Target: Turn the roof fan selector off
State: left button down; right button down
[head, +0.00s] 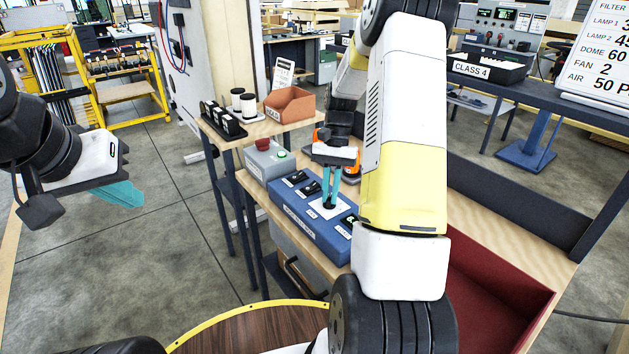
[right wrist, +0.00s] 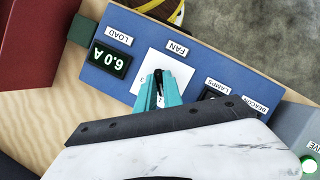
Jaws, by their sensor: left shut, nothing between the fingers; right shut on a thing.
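The blue switch panel (head: 310,225) lies on the wooden bench; it also shows in the right wrist view (right wrist: 110,85). The roof fan selector is a small dark knob (right wrist: 158,76) on a white plate under the FAN label (right wrist: 177,48). My right gripper (head: 330,200) points down over the white plate, its teal fingers shut on the knob; it also shows in the right wrist view (right wrist: 160,92). The fingers hide much of the knob and the plate's marks, so I cannot tell its setting. My left gripper (head: 125,194) is shut and empty, away over the floor at left.
Black beacon and lamps switches (head: 302,183) sit beside the selector. A green display (right wrist: 109,60) reads 6.0 A. A grey box with a red button (head: 263,144) stands behind the panel. An orange bin (head: 290,104) and a red tray (head: 490,290) are nearby.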

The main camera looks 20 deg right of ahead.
jog(key=n+h, duration=0.1)
jog(key=n, duration=0.1)
jog(key=n+h, duration=0.1)
jog(key=n, duration=0.2)
jog(key=shift+w+a+n, duration=0.1)
jog(key=shift+a+n, duration=0.05)
jog(key=shift+n, duration=0.15)
dwell(0.4)
jog(key=c, duration=1.5)
grip_release()
jog(key=shift+v, duration=3.9)
jog(key=shift+w+a, duration=0.1)
